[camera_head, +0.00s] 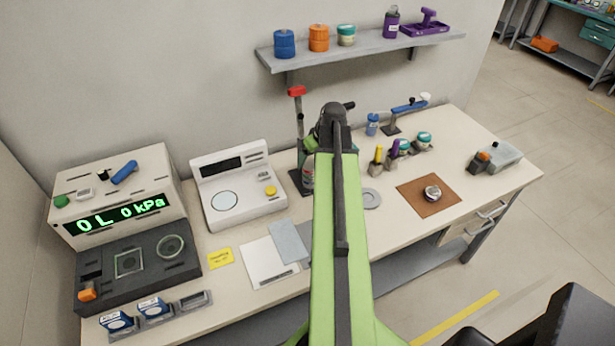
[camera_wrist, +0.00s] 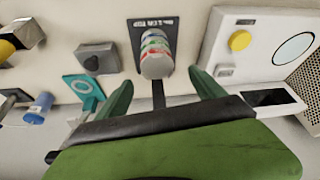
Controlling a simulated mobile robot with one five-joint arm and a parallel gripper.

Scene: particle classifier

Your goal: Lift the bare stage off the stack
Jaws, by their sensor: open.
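The stack (camera_wrist: 156,45) of short rings with red, green and white bands stands on a dark labelled base (camera_wrist: 140,28) in the wrist view. Its near end is a pale grey piece (camera_wrist: 156,67); I cannot tell for sure that this is the bare stage. My gripper (camera_wrist: 160,80) is open, its green fingers on either side of the stack's near end, with gaps showing and nothing held. In the head view the stack (camera_head: 308,176) shows in part beside my arm, which hides the rest and most of my gripper.
A post with a red top (camera_head: 297,91) rises by the stack. A white instrument (camera_head: 240,190) stands to the left, and the display unit (camera_head: 120,205) is farther left. Small jars (camera_head: 403,146) and a brown mat (camera_head: 429,195) lie to the right. A shelf (camera_head: 360,48) hangs above.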

